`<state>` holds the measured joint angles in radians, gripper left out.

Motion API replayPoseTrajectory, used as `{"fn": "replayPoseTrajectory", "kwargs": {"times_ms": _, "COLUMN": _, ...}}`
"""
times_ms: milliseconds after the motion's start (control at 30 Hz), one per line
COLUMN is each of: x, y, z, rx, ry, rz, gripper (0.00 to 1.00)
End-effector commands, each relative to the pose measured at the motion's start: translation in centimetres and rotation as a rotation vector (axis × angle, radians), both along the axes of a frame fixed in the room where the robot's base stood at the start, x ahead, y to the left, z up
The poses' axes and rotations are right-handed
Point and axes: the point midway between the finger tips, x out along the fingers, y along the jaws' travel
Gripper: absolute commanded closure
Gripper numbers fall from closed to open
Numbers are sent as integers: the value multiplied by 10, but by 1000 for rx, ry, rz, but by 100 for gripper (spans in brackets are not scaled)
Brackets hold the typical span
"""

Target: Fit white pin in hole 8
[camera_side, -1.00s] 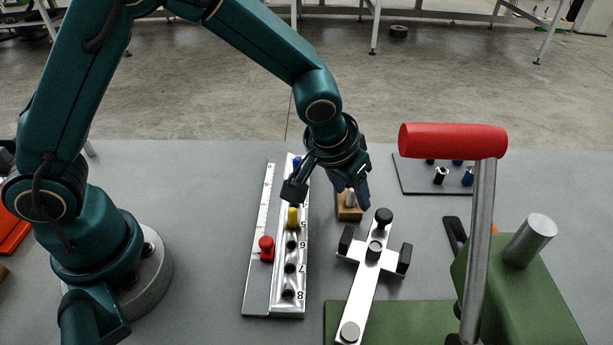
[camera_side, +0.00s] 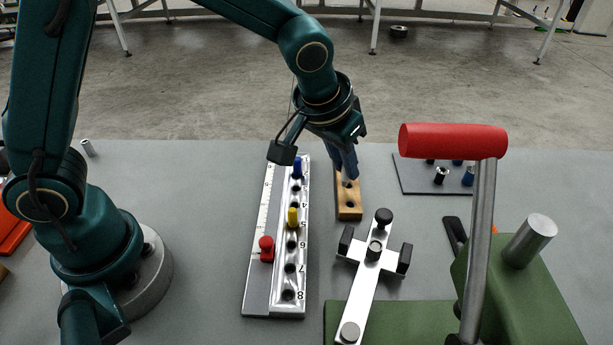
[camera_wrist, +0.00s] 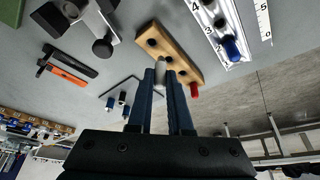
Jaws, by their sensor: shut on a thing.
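The white pin (camera_wrist: 160,74) is between the two blue fingers of my gripper (camera_wrist: 161,78) in the wrist view, its end showing past the fingertips. My gripper (camera_side: 347,177) is shut on it in the side view, over the far part of the wooden block (camera_side: 348,214). The fingers hide most of the pin, and I cannot tell whether its lower end is clear of the block. Hole 8 (camera_side: 288,295) is empty, at the near end of the numbered metal rail (camera_side: 276,308), to the left of and nearer than my gripper.
A blue pin (camera_side: 297,170) and a yellow pin (camera_side: 293,217) stand in the rail. A red pin (camera_side: 266,248) is on its left side. A silver cross-shaped clamp (camera_side: 367,287) and a red-handled lever (camera_side: 453,140) stand to the right. A dark plate (camera_side: 412,180) lies behind.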

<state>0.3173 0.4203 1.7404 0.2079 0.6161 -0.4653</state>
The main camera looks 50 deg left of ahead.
Motion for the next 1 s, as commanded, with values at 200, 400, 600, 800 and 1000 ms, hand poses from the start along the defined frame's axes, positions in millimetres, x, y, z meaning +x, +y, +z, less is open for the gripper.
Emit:
{"fn": "replayPoseTrajectory", "kwargs": {"times_ms": 200, "x": -7, "y": 54, "z": 32, "rx": -2, "ry": -5, "rz": 13, "gripper": 100}}
{"fn": "replayPoseTrajectory", "kwargs": {"times_ms": 400, "x": -12, "y": 86, "z": 51, "rx": 0, "ry": -2, "rz": 9, "gripper": 100}}
{"fn": "replayPoseTrajectory", "kwargs": {"times_ms": 600, "x": -15, "y": 99, "z": 59, "rx": -1, "ry": 0, "rz": -14, "gripper": 100}}
{"fn": "replayPoseTrajectory", "kwargs": {"times_ms": 800, "x": -19, "y": 99, "z": 58, "rx": -2, "ry": 2, "rz": -157, "gripper": 100}}
{"fn": "replayPoseTrajectory", "kwargs": {"times_ms": 1000, "x": -30, "y": 88, "z": 52, "rx": -4, "ry": 2, "rz": -413, "gripper": 100}}
